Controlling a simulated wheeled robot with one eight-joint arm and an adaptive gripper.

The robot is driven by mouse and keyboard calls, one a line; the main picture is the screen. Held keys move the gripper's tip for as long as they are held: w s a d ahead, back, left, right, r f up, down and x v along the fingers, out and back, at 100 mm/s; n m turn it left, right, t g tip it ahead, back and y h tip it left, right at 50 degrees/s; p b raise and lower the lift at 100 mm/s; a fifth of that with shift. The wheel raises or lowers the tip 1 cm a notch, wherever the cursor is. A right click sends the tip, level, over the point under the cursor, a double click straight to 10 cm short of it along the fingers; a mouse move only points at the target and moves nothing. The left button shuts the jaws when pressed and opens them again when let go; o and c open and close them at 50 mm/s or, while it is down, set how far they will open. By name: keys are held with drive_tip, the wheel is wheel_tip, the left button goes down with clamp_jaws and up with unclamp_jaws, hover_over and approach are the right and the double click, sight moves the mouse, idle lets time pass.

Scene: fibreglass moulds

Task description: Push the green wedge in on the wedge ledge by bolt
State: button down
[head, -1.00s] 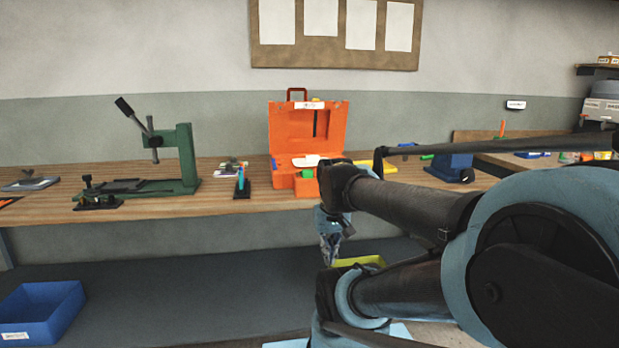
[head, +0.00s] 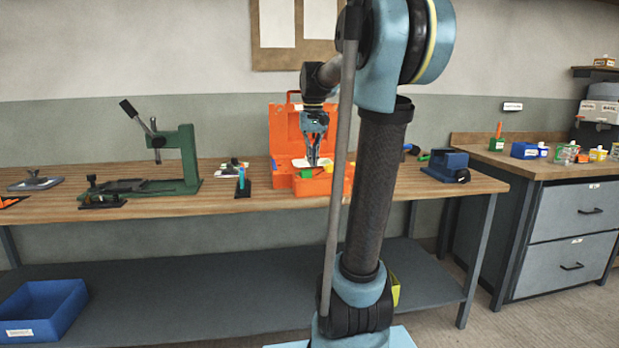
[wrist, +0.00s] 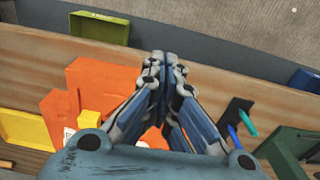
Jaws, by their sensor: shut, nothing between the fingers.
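The green wedge (head: 306,173) shows as a small green piece at the front of an orange box-like mould (head: 312,187) on the bench. I cannot make out the bolt or the exact edge of the ledge. My gripper (head: 313,163) points down just above the mould, its fingertips a little above and right of the green piece in the head view. In the wrist view my gripper (wrist: 168,62) is shut and empty over the orange mould (wrist: 104,80). The green wedge is not visible there; my fingers hide part of the mould.
A yellow block (wrist: 89,118) sits on the mould in the wrist view. A green press (head: 185,160) stands left on the bench, and a small black stand with a blue piece (head: 243,184) nearer. A blue vise (head: 445,166) stands right. A blue bin (head: 45,310) is below.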

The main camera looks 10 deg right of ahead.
sight(309, 181)
drive_tip(key=w+r, duration=0.2)
drive_tip(key=w, duration=0.2)
drive_tip(key=f, duration=0.3)
drive_tip(key=w+f, duration=0.1)
drive_tip(key=f, duration=0.2)
drive_tip(key=w+f, duration=0.1)
drive_tip(key=f, duration=0.3)
drive_tip(key=shift+w, duration=0.95)
drive_tip(key=shift+w, duration=3.15)
